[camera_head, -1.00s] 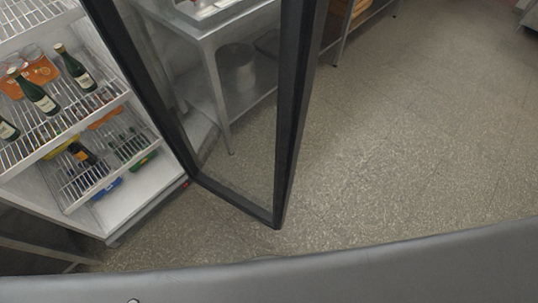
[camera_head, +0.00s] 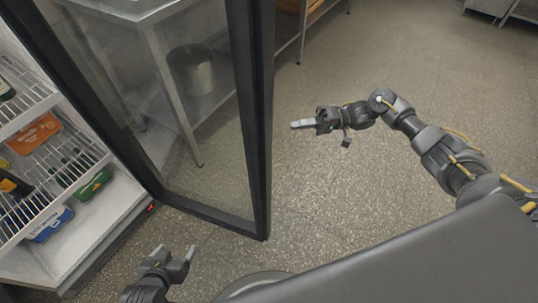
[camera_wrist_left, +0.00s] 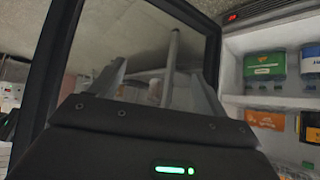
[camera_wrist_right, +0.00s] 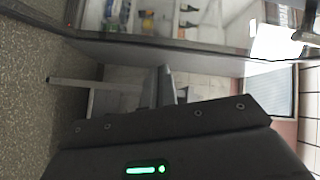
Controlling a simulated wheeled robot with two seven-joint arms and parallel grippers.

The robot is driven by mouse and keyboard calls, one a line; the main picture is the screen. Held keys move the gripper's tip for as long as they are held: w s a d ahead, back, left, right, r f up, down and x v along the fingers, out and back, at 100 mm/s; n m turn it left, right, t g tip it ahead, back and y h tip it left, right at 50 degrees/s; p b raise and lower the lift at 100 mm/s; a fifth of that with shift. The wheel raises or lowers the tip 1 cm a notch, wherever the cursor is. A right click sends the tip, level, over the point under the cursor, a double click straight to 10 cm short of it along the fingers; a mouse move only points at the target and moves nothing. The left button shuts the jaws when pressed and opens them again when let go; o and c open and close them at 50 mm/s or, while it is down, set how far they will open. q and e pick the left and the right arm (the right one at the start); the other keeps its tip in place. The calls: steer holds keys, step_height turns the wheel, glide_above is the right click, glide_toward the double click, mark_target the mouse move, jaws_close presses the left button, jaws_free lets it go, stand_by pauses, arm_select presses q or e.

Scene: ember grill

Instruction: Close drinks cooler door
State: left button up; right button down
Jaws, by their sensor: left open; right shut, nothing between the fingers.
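The drinks cooler door (camera_head: 262,130) is a dark-framed glass panel and stands swung open, out from the cooler. The open cooler (camera_head: 105,215) is at the left, with wire shelves holding bottles and boxes. My left gripper (camera_head: 172,255) is open and empty at the lower left, in front of the cooler opening and left of the door's free edge. My right gripper (camera_head: 305,124) is shut and empty, just right of the door's free edge and apart from it. The left wrist view shows the door frame (camera_wrist_left: 45,70) and the stocked shelves (camera_wrist_left: 265,95). The right wrist view shows a glass panel edge (camera_wrist_right: 150,52).
A steel work table (camera_head: 165,60) with a metal pot (camera_head: 190,70) below stands behind the door glass. Another shelf unit (camera_head: 310,15) stands at the back. The floor (camera_head: 400,60) at the right is wide and clear.

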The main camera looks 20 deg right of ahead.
arm_select(q)
step_height(320, 180, up, 8)
steer(key=t+b, duration=0.2)
arm_select(e)
steer(key=s+d+r+g, duration=0.3)
steer(key=s+r+g, duration=0.2)
steer(key=r, duration=0.2)
arm_select(q)
steer(key=s+a+f+n+g+y+p, duration=0.1)
steer(key=s+a+f+g, duration=0.3)
steer(key=s, duration=0.2)
steer(key=shift+s+a+g+y+p, duration=0.2)
steer(key=shift+g+y+p, duration=0.1)
steer(key=shift+g+p, duration=0.1)
arm_select(e)
steer(key=s+a, duration=0.3)
steer(key=a, duration=0.9)
steer(key=shift+s+a+m, duration=0.25)
steer(key=shift+s+m, duration=0.15)
arm_select(q)
steer(key=shift+r, duration=0.1)
